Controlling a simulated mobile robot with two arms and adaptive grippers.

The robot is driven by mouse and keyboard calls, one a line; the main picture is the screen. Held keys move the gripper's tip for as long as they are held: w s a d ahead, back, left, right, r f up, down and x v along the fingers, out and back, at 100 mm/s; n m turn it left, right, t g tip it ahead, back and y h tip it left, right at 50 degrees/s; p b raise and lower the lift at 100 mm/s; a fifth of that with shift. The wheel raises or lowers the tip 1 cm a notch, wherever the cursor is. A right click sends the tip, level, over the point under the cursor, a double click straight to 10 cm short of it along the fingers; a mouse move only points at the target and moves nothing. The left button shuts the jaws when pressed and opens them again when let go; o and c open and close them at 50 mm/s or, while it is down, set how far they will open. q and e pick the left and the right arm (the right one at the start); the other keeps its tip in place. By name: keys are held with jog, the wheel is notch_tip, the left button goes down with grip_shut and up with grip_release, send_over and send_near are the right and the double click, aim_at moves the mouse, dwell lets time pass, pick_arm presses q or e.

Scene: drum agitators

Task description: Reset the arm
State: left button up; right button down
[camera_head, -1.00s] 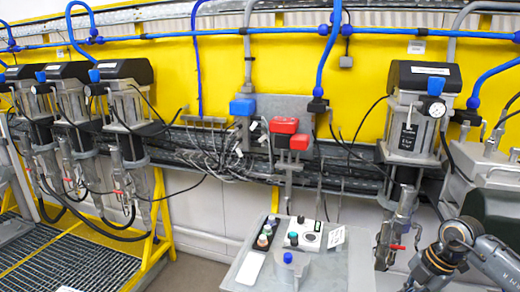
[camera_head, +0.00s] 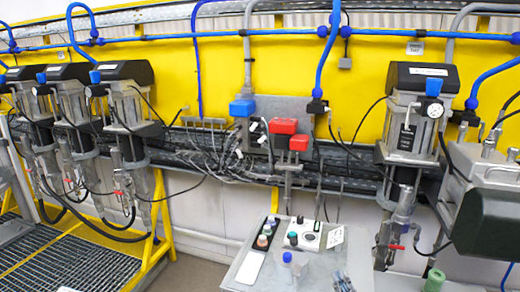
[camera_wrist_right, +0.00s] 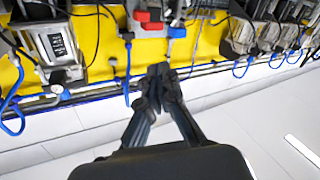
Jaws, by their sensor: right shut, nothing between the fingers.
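My right gripper (camera_head: 343,281) shows only partly at the bottom edge of the head view, in front of the grey control panel (camera_head: 236,277). In the right wrist view its dark fingers (camera_wrist_right: 160,76) are together with nothing between them. That view looks upside down, with the fingers pointing toward the yellow wall (camera_wrist_right: 102,42). My left gripper is in neither view.
The panel carries several buttons and a blue-topped knob (camera_head: 287,257). Drum agitators stand at the left (camera_head: 124,103) and right (camera_head: 409,120) along the wall. A green cylinder (camera_head: 434,281) is at the lower right. Red boxes (camera_head: 285,126) hang at centre.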

jog(key=s+d+f+m+g+h, duration=0.2)
jog(key=s+f+g, duration=0.2)
jog(key=s+f, duration=0.25)
jog(key=s+d+f+m+g+h, duration=0.2)
jog(key=s+d+f+g, duration=0.1)
jog(key=s+f, duration=0.3)
jog(key=s+a+f+g+y, duration=0.2)
jog(key=s+f+g, duration=0.65)
jog(key=s, duration=0.65)
jog(key=s+f+b+x, duration=0.1)
jog(key=s+b+x, duration=0.2)
jog(key=x, duration=1.2)
jog(key=s+d+f+b+x, duration=0.1)
jog(key=s+b+x, duration=0.25)
jog(key=x, duration=1.15)
jog(key=s+d+f+b, duration=0.1)
jog(key=s+f+b, duration=0.1)
jog(key=s+f, duration=0.7)
jog(key=s+d+f+g+b, duration=0.1)
jog(key=s+f+b, duration=0.2)
jog(key=s+f, duration=0.6)
notch_tip(320, 180, down, 5)
jog(key=shift+s+r+n+b, duration=0.15)
jog(key=shift+r+n+b, duration=0.05)
jog(key=shift+n+b, duration=0.1)
